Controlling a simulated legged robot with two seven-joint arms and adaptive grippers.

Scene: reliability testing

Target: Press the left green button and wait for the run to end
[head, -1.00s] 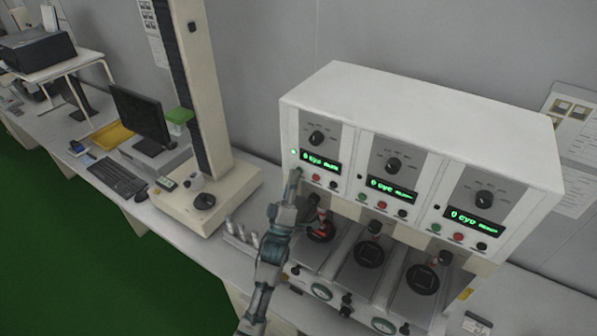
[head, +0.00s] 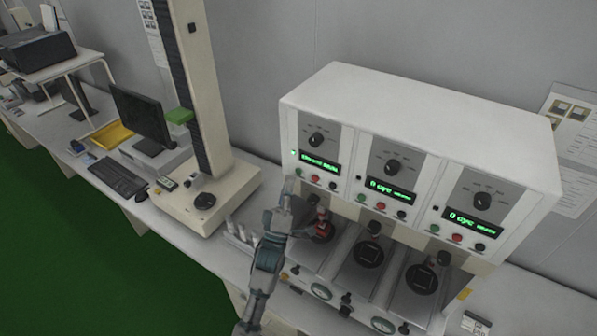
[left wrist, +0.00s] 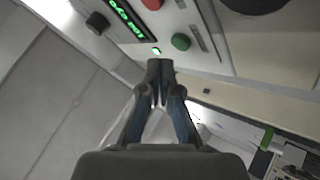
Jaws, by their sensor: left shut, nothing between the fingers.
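The left panel of the white tester shows a lit green display (head: 319,162) and a small lit green lamp (head: 293,153). The left green button (left wrist: 181,41) is clear in the left wrist view, beside the lit lamp (left wrist: 156,50); the red button (left wrist: 152,4) is at the top edge. My left gripper (left wrist: 160,72) is shut and empty, its tips apart from the green button in that picture. In the head view the left gripper (head: 289,184) is just below and left of the left panel's buttons. My right gripper is not in view.
The middle panel (head: 391,180) and right panel (head: 476,208) have their own displays and buttons. A red part (head: 322,229) sits on the left station below. A tall test stand (head: 205,200), monitor (head: 143,115) and keyboard (head: 117,180) are to the left.

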